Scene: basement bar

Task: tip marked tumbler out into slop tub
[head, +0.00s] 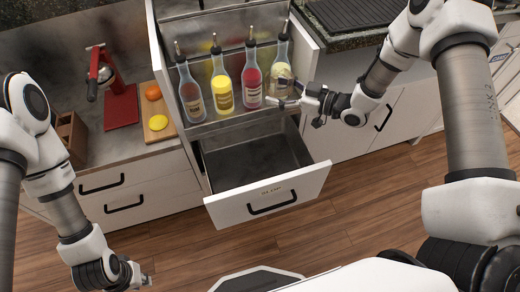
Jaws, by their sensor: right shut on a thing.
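My right gripper (284,93) reaches in from the right. I can make out no tumbler with a mark. An open grey drawer (228,165) with a white front lies below the rack; its label is too small to read. I cannot tell whether it is the slop tub.
A clear bottle (190,95), a yellow bottle (222,88) and a red bottle (252,82) stand left of the held one. A red press (119,103) and a cutting board (154,132) with fruit are on the left counter. The wooden floor (370,215) is clear.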

